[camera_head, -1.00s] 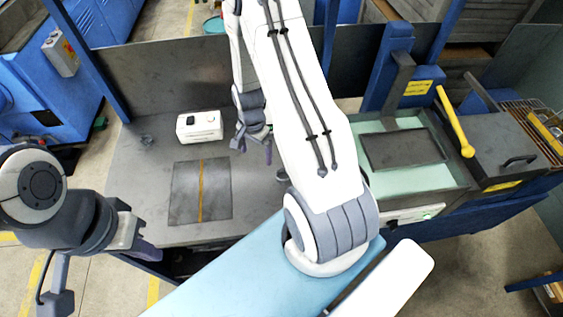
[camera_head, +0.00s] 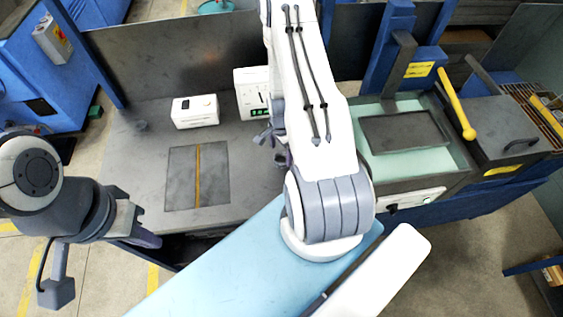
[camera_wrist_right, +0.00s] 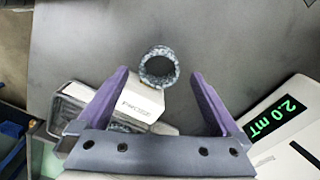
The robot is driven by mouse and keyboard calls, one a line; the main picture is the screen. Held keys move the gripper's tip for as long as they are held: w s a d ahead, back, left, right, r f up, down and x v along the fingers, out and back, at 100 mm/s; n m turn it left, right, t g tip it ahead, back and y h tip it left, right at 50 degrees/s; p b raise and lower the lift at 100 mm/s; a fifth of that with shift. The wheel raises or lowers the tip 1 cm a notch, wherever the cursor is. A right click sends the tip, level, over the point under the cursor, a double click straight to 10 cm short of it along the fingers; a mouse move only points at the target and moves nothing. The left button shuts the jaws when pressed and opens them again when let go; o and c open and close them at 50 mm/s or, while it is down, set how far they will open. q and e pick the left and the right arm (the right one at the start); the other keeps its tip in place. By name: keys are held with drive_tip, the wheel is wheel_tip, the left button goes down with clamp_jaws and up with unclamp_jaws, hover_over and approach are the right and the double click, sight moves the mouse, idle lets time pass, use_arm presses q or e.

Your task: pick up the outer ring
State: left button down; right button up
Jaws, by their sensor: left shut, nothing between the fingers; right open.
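A grey, speckled ring (camera_wrist_right: 159,66) shows in the right wrist view, its open bore facing the camera. It appears between and just beyond the tips of my right gripper (camera_wrist_right: 159,73), whose purple fingers are spread with a gap on each side of the ring. I cannot tell the height between fingers and ring. In the head view my right gripper (camera_head: 268,137) is partly hidden by its own arm, and the ring is not visible there. My left gripper (camera_head: 147,239) is shut and empty at the table's front left, away from the ring.
A white device with a green display (camera_wrist_right: 275,120) stands right of the fingers; a white labelled box (camera_wrist_right: 130,103) and metal tray (camera_wrist_right: 72,97) are at left. On the grey table (camera_head: 135,165) lie a dark plate with a yellow stripe (camera_head: 182,178) and another white box (camera_head: 195,111).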

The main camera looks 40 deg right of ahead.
sight(282, 161)
wheel_tip(282, 161, down, 4)
drive_tip(key=shift+d+r+b, duration=0.15)
drive_tip(key=shift+r+b, duration=0.05)
drive_tip(key=shift+b, duration=0.75)
drive_tip(key=shift+r, duration=0.1)
clamp_jaws()
drive_tip(key=shift+r, duration=0.1)
